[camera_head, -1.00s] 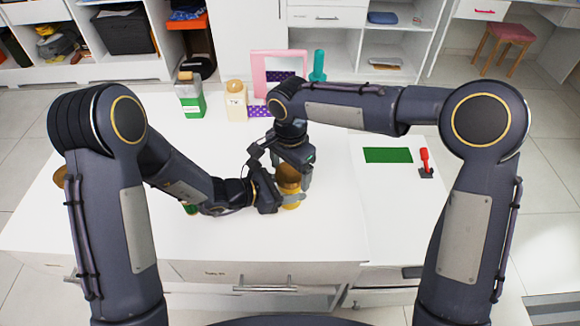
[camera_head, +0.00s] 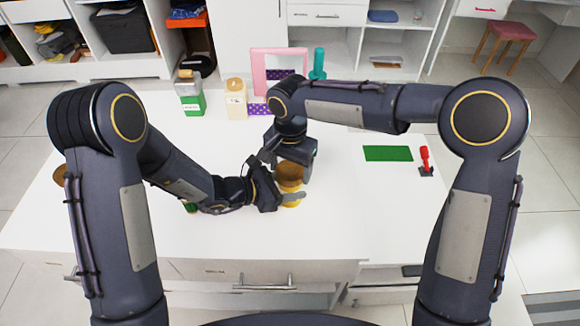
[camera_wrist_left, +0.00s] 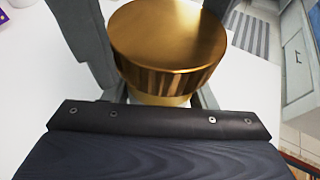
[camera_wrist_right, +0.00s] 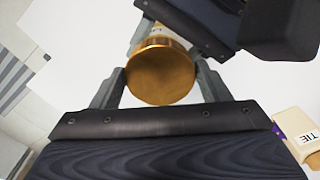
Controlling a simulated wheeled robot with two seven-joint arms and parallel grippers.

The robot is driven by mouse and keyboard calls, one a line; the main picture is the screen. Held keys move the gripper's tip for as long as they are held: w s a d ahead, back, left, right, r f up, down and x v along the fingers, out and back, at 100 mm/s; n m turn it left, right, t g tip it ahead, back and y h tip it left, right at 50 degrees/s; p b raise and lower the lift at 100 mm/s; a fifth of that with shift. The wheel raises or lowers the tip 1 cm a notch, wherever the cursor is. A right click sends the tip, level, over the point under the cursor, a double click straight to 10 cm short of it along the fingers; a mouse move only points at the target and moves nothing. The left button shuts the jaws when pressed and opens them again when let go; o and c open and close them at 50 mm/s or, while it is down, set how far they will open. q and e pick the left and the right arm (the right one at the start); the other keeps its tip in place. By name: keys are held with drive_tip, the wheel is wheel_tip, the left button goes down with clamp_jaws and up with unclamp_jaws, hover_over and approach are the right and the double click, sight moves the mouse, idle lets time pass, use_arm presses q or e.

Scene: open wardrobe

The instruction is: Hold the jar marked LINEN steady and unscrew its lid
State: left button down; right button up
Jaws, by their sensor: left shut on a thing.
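A yellow jar with a broad gold-brown lid (camera_head: 289,171) stands on the white counter; no readable marking on it shows. My left gripper (camera_head: 280,198) is shut around the jar's body from the left, below the lid. The lid (camera_wrist_left: 170,35) also fills the space between my left fingers in the left wrist view. My right gripper (camera_head: 290,155) is at the lid from the far side. In the right wrist view the lid (camera_wrist_right: 160,76) lies between my right gripper's fingers (camera_wrist_right: 160,80), which look open with slim gaps. The lid sits on the jar.
A cream jar marked TIE (camera_wrist_right: 303,140) stands behind; it also shows in the head view (camera_head: 236,100). Next to it are a green-and-white container (camera_head: 190,97) and a pink frame (camera_head: 262,62).

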drive_tip(key=o, duration=0.3)
drive_tip(key=shift+r, duration=0.1)
wheel_tip(320, 180, up, 4)
drive_tip(key=shift+r, duration=0.15)
use_arm(q)
drive_tip(key=c, duration=0.5)
unclamp_jaws()
drive_tip(key=shift+a, duration=0.1)
